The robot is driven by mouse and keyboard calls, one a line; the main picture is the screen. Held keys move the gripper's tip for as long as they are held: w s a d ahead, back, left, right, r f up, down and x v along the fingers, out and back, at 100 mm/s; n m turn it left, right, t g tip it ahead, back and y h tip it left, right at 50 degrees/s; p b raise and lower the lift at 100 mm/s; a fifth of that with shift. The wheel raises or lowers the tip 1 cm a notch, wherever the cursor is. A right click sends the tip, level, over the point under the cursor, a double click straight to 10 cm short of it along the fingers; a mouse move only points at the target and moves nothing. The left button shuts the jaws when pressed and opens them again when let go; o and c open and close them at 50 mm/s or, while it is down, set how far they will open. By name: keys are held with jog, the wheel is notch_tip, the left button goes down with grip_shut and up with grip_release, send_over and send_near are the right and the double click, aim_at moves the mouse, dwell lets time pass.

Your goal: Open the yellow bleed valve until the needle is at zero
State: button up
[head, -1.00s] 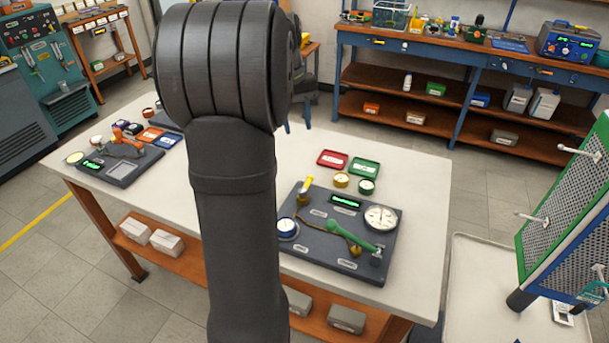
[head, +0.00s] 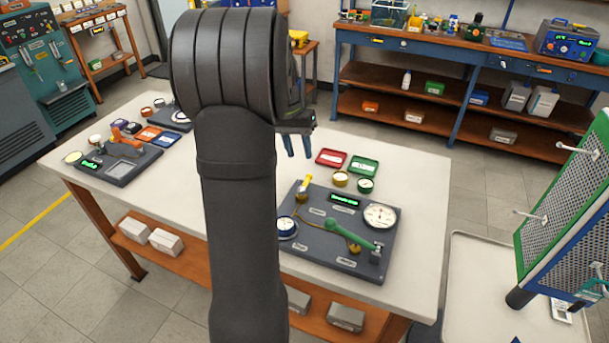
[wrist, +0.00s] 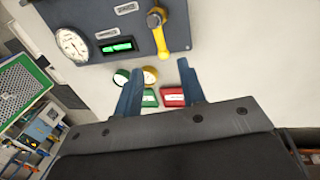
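The yellow bleed valve (head: 304,187) stands at the back left of the dark grey regulator panel (head: 310,262). In the wrist view its yellow handle (wrist: 161,40) points toward my gripper. The white round gauge (head: 380,216) is at the panel's right; it also shows in the wrist view (wrist: 72,44). Its needle is too small to read surely. A green display (head: 345,201) is lit between valve and gauge. My gripper (head: 298,145) is open and empty, above the table's back edge, behind and apart from the valve. In the wrist view its blue fingers (wrist: 160,88) are spread.
A red tray (head: 332,157), a green tray (head: 364,165) and two small round gauges, yellow-rimmed (head: 341,179) and green-rimmed (head: 366,185), lie behind the panel. A pegboard stand (head: 565,200) is at the right.

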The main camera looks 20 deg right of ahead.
aim_at(306, 180)
jog(key=f, duration=0.6)
jog(key=s+d+f, duration=0.1)
jog(key=f, duration=0.2)
jog(key=shift+s+d, duration=0.1)
jog(key=shift+r, duration=0.1)
grip_shut()
